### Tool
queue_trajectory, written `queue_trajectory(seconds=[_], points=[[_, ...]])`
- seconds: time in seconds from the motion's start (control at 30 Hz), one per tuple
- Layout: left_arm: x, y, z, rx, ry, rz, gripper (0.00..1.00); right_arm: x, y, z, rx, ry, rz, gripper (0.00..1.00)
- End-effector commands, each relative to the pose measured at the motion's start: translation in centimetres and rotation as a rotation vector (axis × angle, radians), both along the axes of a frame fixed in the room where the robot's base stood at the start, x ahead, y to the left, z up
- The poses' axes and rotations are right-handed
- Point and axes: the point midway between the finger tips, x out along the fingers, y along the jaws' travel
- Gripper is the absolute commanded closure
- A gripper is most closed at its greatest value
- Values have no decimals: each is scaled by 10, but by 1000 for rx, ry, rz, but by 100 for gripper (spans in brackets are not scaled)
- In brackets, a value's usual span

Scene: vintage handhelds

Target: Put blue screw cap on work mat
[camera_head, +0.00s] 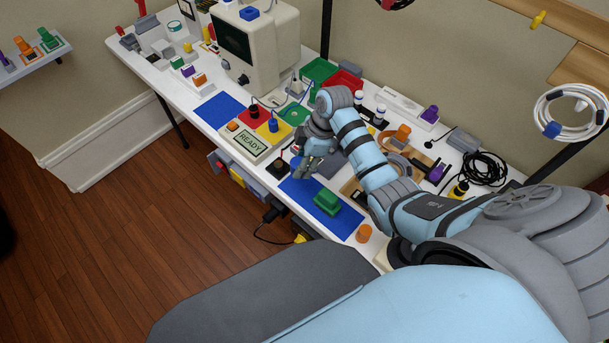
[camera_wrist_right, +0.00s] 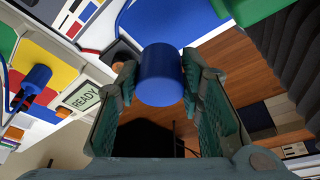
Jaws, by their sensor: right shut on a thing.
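The blue screw cap (camera_wrist_right: 161,76) is held between the two fingers of my right gripper (camera_wrist_right: 161,88) in the right wrist view. In the head view my right gripper (camera_head: 301,172) points down over the table's front edge, by the left end of a flat blue mat (camera_head: 309,195). The blue mat also shows in the right wrist view (camera_wrist_right: 165,22), beyond the cap. The cap appears to be above the table, apart from the mat. My left gripper is not in view.
A green block (camera_head: 327,202) lies on the mat. A READY display (camera_head: 249,141) and a coloured board with a blue knob (camera_head: 273,126) stand to the left. A second blue mat (camera_head: 218,110) lies farther left. An orange cap (camera_head: 364,233) is near the front edge.

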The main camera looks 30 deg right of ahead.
Motion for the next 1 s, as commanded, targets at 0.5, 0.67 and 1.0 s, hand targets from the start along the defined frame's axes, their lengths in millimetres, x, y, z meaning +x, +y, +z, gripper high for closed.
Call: queue_trajectory(seconds=[0.5,0.67,1.0], points=[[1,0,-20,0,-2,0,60,-1,0,-72,-1,1,1,100],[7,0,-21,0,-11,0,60,-2,0,-73,0,2,0,100],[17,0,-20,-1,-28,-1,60,-2,0,-73,0,2,0,46]])
